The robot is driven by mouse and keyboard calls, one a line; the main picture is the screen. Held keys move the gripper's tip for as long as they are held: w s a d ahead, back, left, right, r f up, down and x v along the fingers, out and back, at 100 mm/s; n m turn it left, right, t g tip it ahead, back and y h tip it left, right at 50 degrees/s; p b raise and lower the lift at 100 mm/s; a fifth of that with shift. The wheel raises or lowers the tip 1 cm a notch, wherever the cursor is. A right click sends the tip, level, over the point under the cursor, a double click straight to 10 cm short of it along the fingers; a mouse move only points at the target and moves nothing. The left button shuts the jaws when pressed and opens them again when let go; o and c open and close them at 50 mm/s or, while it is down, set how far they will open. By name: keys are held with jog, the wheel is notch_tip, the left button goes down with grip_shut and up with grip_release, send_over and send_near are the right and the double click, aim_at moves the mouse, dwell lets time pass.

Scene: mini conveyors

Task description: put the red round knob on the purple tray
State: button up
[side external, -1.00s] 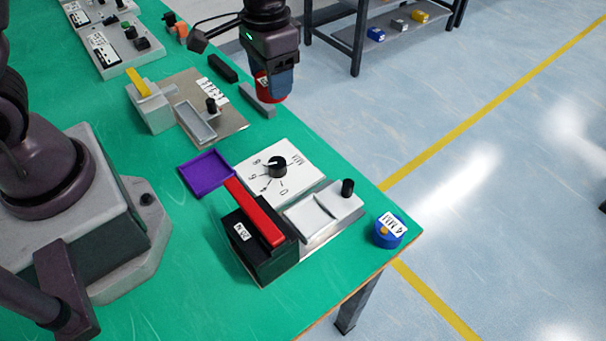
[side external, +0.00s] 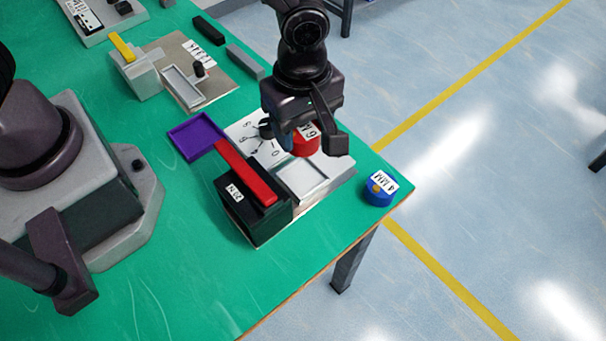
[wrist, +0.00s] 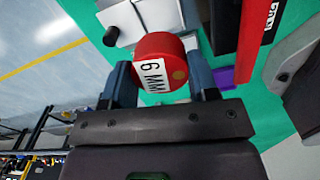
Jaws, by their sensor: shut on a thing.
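The red round knob (side external: 306,140) has a white label reading 6 MM and is held in my gripper (side external: 292,138). The wrist view shows the red knob (wrist: 160,62) between the two blue-grey fingers of my gripper (wrist: 163,82), which are shut on it. The gripper is above the white dial panel and the silver-grey block, and the arm hides part of both. The purple tray (side external: 197,137) lies empty on the green table, left of the dial panel and of my gripper. A bit of the purple tray (wrist: 225,77) shows in the wrist view behind the right finger.
A black box with a raised red bar (side external: 246,172) stands in front of the dial panel (side external: 240,128), near the tray. A blue round knob (side external: 379,190) labelled 4 MM sits near the table corner. A yellow-handled block (side external: 135,68) stands behind the tray. Green table is free in front.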

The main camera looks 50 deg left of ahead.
aim_at(303, 178)
jog(key=shift+n, duration=0.9)
notch_tip(303, 178, down, 10)
jog(key=shift+r, duration=0.2)
jog(key=shift+f, duration=0.1)
jog(key=shift+f, duration=0.15)
jog(key=o, duration=1)
